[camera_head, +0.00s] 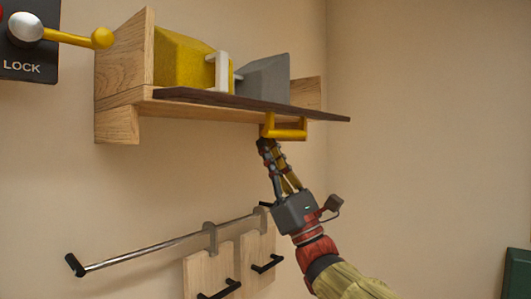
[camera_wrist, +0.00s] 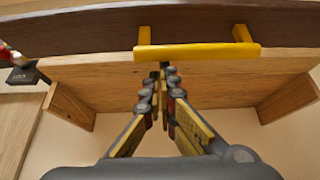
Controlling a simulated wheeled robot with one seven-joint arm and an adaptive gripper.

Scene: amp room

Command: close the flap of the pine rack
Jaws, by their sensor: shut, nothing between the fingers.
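The pine rack (camera_head: 124,70) is fixed to the wall, and its underside shows in the wrist view (camera_wrist: 100,82). Its dark brown flap (camera_head: 215,98) is down and sticks out flat from the rack's front. My gripper (camera_head: 264,143) is shut and empty, just below the flap near the handle. In the wrist view, its fingertips (camera_wrist: 164,68) are just below the handle bar. I cannot tell whether they touch.
A yellow block (camera_head: 180,62), a white piece (camera_head: 222,72) and a grey block (camera_head: 264,80) stand in the rack. Below, a metal rail (camera_head: 150,251) carries hanging wooden boards (camera_head: 208,272). A LOCK panel with a lever (camera_head: 65,38) is at upper left. The right wall is bare.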

